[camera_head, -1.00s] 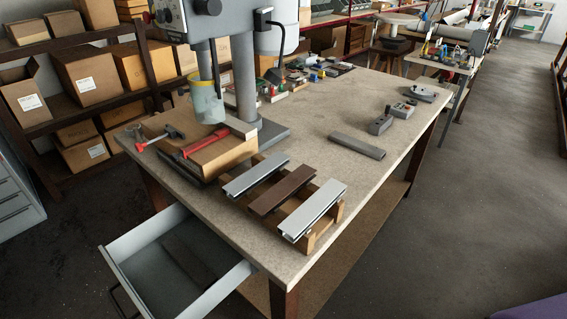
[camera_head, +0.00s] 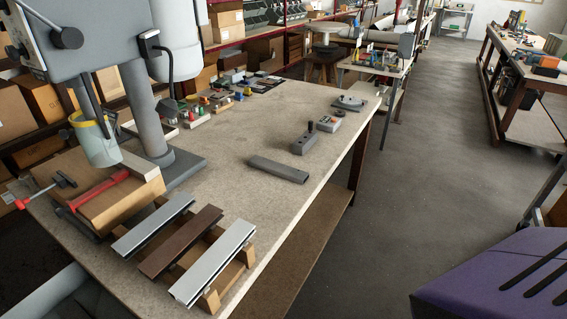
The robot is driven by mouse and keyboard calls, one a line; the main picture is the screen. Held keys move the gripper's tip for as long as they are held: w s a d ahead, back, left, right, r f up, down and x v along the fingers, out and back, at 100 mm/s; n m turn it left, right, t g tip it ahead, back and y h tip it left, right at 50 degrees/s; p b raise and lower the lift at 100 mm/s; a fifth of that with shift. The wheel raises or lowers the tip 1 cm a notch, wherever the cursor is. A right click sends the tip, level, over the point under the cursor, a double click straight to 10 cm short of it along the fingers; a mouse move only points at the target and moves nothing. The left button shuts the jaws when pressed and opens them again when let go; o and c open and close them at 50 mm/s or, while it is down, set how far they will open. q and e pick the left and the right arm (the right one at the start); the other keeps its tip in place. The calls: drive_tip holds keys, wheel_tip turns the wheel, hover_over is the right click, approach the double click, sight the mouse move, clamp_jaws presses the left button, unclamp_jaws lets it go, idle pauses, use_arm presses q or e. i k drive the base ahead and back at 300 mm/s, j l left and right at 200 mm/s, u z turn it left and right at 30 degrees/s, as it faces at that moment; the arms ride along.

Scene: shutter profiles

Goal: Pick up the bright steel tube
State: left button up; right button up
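Three long profiles lie side by side across a wooden rack near the front of the workbench. The left one (camera_head: 154,226) is silver-grey, the middle one (camera_head: 181,241) is brown, and the right one (camera_head: 214,261) is the brightest silver. A separate darker grey rectangular bar (camera_head: 278,168) lies flat on the bench behind them. I cannot tell for certain which of these is the bright steel tube. Neither of my grippers shows, and nothing touches the profiles except the rack (camera_head: 210,302).
Small grey blocks (camera_head: 303,144) sit behind the bar. The bench (camera_head: 235,185) is clear around the bar. A purple slotted surface (camera_head: 490,285) is at lower right.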

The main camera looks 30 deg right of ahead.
sight(293, 175)
drive_tip(key=i+l+u, duration=0.1)
drive_tip(key=l, duration=0.6)
drive_tip(key=i+l+u, duration=0.1)
drive_tip(key=l, duration=0.65)
drive_tip(key=l+u, duration=0.1)
drive_tip(key=l, duration=0.6)
drive_tip(key=i, duration=0.05)
